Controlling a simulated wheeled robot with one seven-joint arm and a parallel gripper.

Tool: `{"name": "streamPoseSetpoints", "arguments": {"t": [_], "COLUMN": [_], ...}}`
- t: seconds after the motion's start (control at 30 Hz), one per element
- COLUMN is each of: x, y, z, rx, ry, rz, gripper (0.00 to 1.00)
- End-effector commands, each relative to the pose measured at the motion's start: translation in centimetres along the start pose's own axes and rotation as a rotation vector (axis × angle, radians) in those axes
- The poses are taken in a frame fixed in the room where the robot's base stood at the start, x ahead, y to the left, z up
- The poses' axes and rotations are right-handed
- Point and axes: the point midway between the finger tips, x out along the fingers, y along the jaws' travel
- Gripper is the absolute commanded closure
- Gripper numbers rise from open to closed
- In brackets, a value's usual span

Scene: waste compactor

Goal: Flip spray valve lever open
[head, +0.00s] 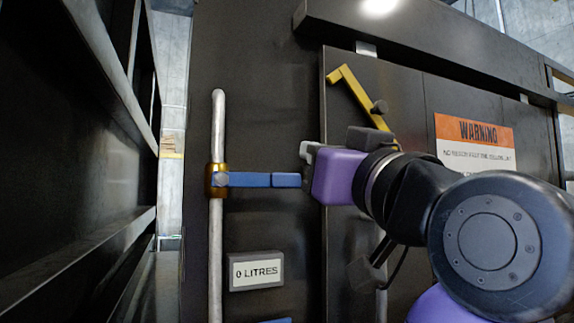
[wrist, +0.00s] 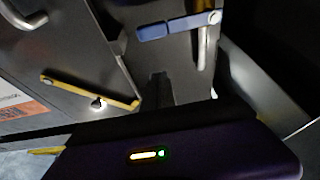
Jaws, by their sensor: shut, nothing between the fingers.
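The spray valve's blue lever (head: 258,180) sticks out level to the right from a brass valve body (head: 217,188) on a vertical grey pipe (head: 215,255). My gripper (head: 306,166) is shut and empty, just right of the lever's free end in the head view. In the wrist view the lever (wrist: 178,27) lies beyond the dark shut fingers (wrist: 160,80), with a visible gap in the picture. The pipe (wrist: 202,48) shows there too. Nothing hides the lever in either view.
A yellow bar latch (head: 358,98) slants across the dark panel behind my arm. An orange and white warning sign (head: 475,143) is further right. A "0 LITRES" display (head: 256,271) sits below the lever. A dark metal frame (head: 75,150) stands at the left.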

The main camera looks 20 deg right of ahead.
Motion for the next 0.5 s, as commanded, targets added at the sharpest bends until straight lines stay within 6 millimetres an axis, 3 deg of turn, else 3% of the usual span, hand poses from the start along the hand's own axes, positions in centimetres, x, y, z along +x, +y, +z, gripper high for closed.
{"name": "streamPoseSetpoints", "arguments": {"t": [0.4,0.5], "x": [8.4,7.9], "y": [-0.1,-0.1], "z": [-0.3,1.2], "rx": [0.0,0.0], "ry": [-0.004,-0.004], "rz": [-0.002,-0.002], "gripper": [1.0,1.0]}}
